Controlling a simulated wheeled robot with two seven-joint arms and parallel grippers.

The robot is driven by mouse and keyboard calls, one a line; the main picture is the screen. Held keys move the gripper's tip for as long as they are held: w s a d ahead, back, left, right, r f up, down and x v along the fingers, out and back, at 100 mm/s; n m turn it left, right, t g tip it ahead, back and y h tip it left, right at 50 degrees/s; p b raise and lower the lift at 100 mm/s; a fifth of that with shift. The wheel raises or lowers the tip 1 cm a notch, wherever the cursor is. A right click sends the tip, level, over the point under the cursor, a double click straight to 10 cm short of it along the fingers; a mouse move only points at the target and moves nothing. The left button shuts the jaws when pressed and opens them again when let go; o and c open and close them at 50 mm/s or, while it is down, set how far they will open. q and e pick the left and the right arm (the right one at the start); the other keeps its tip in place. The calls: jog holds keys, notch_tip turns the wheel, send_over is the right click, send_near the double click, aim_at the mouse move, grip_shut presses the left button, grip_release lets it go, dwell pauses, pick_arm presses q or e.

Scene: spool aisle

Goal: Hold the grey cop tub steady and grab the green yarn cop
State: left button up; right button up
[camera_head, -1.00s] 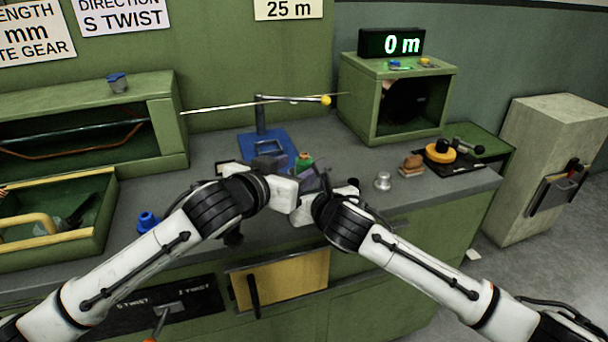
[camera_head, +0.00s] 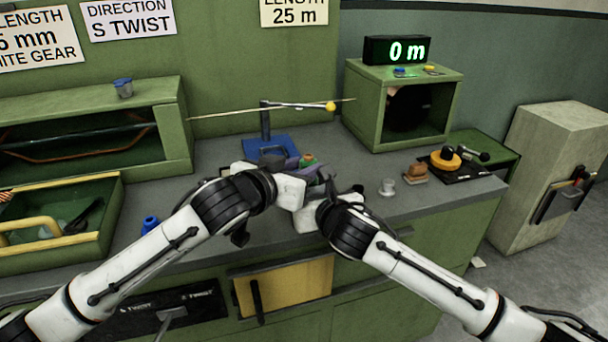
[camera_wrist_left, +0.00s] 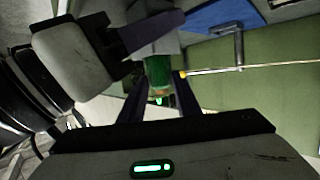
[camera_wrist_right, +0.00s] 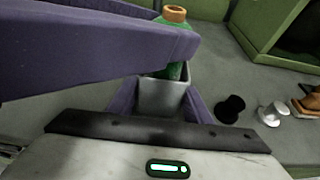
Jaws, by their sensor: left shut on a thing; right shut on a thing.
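The green yarn cop (camera_head: 308,159), with a brown top, stands in the grey cop tub (camera_wrist_right: 163,97), seen in the right wrist view. My left gripper (camera_wrist_left: 160,80) is shut on the cop, its purple fingers crossing over the tub in the right wrist view. The cop also shows between those fingers in the left wrist view (camera_wrist_left: 158,72). My right gripper (camera_wrist_right: 160,92) is shut on the tub, one finger on each side of it. In the head view my grippers hide most of the tub.
Behind is a blue stand (camera_head: 268,147) with a thin rod and yellow ball (camera_head: 331,106). To the right are a metal knob (camera_head: 388,187), a brown block (camera_head: 415,173) and a yellow-orange disc (camera_head: 445,159). A green tray (camera_head: 62,247) and a small blue item (camera_head: 150,224) lie left.

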pick_arm(q)
notch_tip(320, 180, up, 9)
jog(key=shift+f, duration=0.1)
pick_arm(e)
jog(key=o, duration=1.1)
jog(key=shift+o, duration=0.2)
